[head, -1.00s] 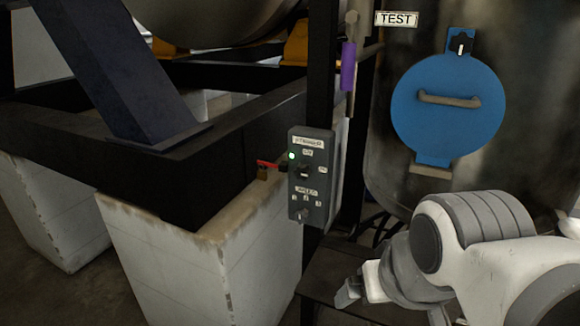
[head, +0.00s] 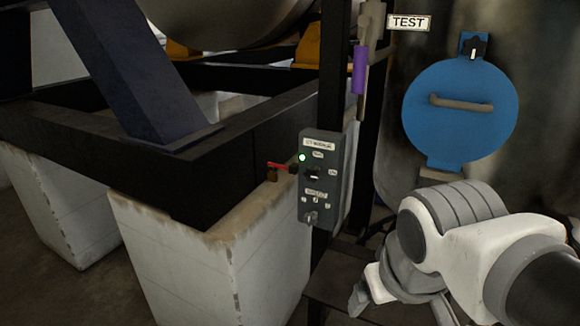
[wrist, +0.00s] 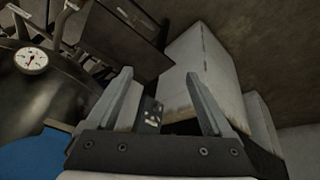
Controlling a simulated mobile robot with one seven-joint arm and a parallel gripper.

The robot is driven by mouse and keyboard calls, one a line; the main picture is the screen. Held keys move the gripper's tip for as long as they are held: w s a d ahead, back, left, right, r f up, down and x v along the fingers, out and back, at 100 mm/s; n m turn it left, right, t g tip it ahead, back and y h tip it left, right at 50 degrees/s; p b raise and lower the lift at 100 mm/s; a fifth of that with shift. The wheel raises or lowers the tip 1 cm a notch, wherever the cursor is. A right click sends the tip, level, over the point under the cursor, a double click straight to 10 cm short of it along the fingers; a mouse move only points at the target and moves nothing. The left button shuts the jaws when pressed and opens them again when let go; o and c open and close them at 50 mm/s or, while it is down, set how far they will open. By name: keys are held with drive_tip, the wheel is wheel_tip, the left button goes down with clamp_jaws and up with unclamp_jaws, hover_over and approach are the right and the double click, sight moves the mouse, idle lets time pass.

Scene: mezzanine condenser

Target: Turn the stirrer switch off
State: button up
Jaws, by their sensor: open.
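The stirrer control box (head: 322,180) is a grey panel on a dark upright post in the middle of the head view. It has a lit green lamp (head: 302,157), a dark rotary switch (head: 312,173) beside the lamp, and a second knob (head: 311,217) low on the panel. Its labels are too blurred to read fully. My gripper (head: 367,300) is at the lower right of the box, below it in the picture and apart from it. In the wrist view my gripper (wrist: 157,92) is open and empty, with the box (wrist: 151,115) showing small between the fingers.
A red-handled part (head: 280,166) sticks out left of the box. A purple-gripped handle (head: 359,70) hangs above. A blue round hatch (head: 460,112) is on the tank at right. Dark beams (head: 200,165) and white blocks (head: 190,265) fill the left. A gauge (wrist: 31,60) shows in the wrist view.

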drive_tip(key=w+d+f+n+g+h, duration=0.2)
drive_tip(key=w+d+f+n+h, duration=0.15)
drive_tip(key=w+n+h, duration=0.2)
drive_tip(key=n+t+h+b, duration=0.1)
drive_tip(key=n+t+h, duration=0.2)
drive_tip(key=n+t, duration=1.35)
approach(310, 177)
drive_tip(key=w+d+r+n+g, duration=0.1)
drive_tip(key=w, duration=0.2)
drive_tip(key=w+d+r+n+g, duration=0.1)
drive_tip(key=w+d, duration=0.1)
drive_tip(key=w, duration=0.1)
drive_tip(key=w+d+n+g, duration=0.1)
drive_tip(key=w+g, duration=0.1)
drive_tip(key=w, duration=0.1)
drive_tip(key=shift+w+d+r+n, duration=0.3)
drive_tip(key=shift+d+r, duration=0.1)
clamp_jaws()
